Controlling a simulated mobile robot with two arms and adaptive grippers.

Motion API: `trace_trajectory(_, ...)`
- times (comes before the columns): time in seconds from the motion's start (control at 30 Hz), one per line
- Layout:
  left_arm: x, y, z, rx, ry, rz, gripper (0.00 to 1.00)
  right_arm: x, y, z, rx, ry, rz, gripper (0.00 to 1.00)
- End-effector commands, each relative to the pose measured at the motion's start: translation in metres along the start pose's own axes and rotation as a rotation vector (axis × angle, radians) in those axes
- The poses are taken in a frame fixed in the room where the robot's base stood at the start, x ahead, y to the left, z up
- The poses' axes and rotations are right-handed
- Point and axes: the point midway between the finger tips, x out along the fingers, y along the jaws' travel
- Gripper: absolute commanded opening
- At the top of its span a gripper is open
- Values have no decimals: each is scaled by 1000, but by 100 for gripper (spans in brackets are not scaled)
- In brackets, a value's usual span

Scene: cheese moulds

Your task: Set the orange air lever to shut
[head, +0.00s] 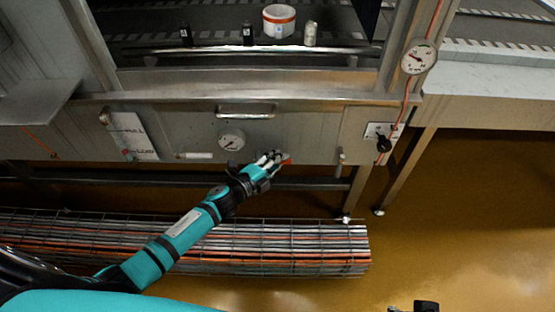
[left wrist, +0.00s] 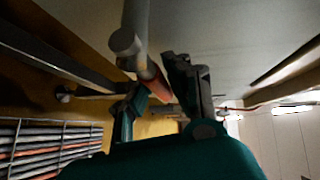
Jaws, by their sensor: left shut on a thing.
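The orange air lever shows in the left wrist view (left wrist: 157,86) as an orange bar beside a grey round pipe end. In the head view only a small orange bit of the lever (head: 287,161) shows beyond my fingers. My left gripper (head: 270,160) is at the front panel's lower edge. In the left wrist view its dark fingers (left wrist: 158,95) stand on both sides of the lever, shut on it. A black part at the bottom edge of the head view looks like my right gripper (head: 426,306), mostly cut off.
A round gauge (head: 231,139) and a bar handle (head: 245,111) are on the panel above my left gripper. A black knob (head: 384,144) is to the right. A rail (head: 310,183) runs below, above a wire-caged bundle of pipes (head: 300,250).

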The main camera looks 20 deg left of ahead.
Motion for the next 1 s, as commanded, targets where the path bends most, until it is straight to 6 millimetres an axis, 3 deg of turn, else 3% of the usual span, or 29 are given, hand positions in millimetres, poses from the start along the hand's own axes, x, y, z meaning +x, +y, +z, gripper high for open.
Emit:
trace_trajectory(0.1, -1, 4, 0, 5, -2, 7, 0, 0, 0, 0, 0, 0, 0, 27)
trace_trajectory(0.13, -1, 4, 0, 5, -2, 7, 16, 0, 0, 0, 0, 0, 0, 27)
trace_trajectory(0.2, -1, 4, 0, 4, -2, 8, 25, 0, 0, 0, 0, 0, 0, 27)
trace_trajectory(0.57, -7, 3, 0, 0, -1, 5, 27, 0, 0, -1, 1, 4, -1, 27)
trace_trajectory(1.0, -92, 4, 0, 0, -1, 8, 27, 0, 0, 0, 0, 2, 0, 27)
